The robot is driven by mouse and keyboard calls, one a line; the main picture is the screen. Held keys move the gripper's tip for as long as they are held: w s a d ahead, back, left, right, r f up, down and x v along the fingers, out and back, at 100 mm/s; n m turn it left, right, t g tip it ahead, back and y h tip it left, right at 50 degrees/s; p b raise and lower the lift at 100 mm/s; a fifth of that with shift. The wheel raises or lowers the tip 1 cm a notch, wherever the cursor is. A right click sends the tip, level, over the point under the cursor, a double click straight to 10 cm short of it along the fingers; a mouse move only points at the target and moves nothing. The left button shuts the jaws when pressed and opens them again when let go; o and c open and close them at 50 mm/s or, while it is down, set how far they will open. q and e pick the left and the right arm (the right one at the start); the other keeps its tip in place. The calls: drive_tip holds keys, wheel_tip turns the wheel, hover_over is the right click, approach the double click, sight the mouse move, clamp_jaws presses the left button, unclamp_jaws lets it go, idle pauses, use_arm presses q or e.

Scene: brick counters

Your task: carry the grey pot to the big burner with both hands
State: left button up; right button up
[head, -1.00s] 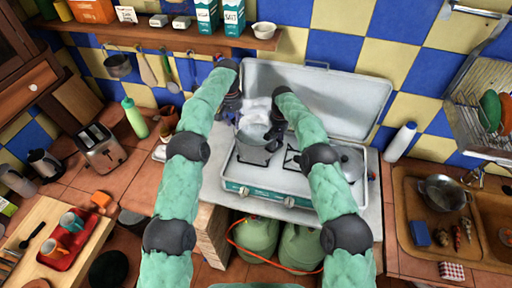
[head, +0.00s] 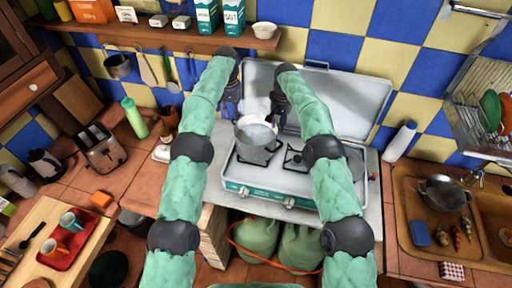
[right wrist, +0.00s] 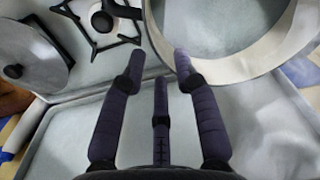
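The grey pot (head: 258,150) stands upright over the left side of the stove (head: 270,192), its open top showing. It hides the burner under it. Its curved rim and wall also show at the upper right of the right wrist view (right wrist: 225,70). My left gripper (head: 230,108) is above and behind the pot's left side, apparently clear of it; its fingers are too small to read. My right gripper (head: 278,106) is behind the pot's right side. In the right wrist view my right gripper (right wrist: 159,65) has its fingers spread with nothing between them, one tip close to the pot's wall.
A bare burner (right wrist: 100,25) lies right of the pot in the head view. A round lid with a black knob (right wrist: 30,55) is beyond it. The raised stove cover (head: 345,95) stands behind. A white bottle (head: 400,141) is to the right.

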drive_tip(key=shift+r, duration=1.3)
